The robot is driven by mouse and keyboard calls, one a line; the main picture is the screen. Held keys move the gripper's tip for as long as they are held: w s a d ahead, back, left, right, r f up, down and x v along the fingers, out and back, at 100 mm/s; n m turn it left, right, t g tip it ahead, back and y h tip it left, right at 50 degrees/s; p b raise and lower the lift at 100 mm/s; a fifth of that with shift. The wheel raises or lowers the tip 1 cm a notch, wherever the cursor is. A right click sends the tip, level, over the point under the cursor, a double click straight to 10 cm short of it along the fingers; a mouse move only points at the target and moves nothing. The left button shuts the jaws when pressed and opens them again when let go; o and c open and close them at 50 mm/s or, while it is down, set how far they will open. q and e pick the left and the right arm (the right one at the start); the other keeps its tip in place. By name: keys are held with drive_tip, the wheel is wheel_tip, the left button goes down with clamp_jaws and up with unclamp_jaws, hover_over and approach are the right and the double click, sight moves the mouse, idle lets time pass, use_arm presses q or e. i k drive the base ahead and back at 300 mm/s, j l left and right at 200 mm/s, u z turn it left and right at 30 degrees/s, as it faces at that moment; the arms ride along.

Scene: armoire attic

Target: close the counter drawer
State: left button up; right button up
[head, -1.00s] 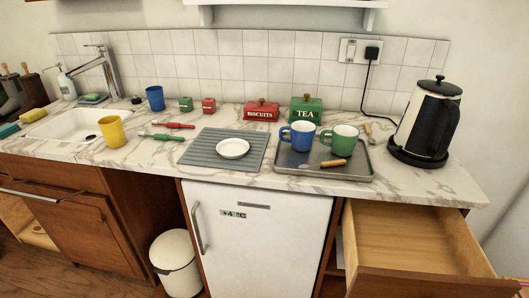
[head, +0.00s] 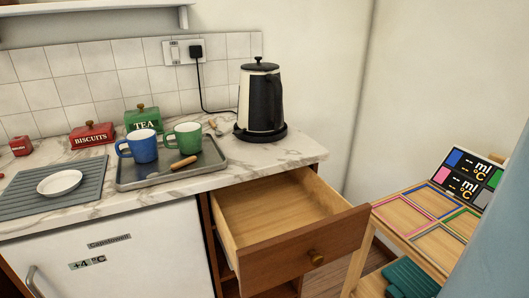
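The counter drawer (head: 300,255) is pulled well out from under the right end of the marble counter (head: 290,150). The inside of the drawer looks empty. Neither of my grippers shows in the head view.
A black kettle (head: 262,100) stands on the counter above the drawer, beside a tray (head: 150,182) with a blue mug (head: 140,146) and a green mug (head: 184,139). A small white fridge (head: 120,250) is left of the drawer. A wooden stand (head: 425,235) with coloured frames is close on its right.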

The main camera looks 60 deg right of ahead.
sight(276, 229)
drive_tip(key=z, duration=1.9)
drive_tip(key=k+j+u, duration=0.2)
drive_tip(key=k+l, duration=0.05)
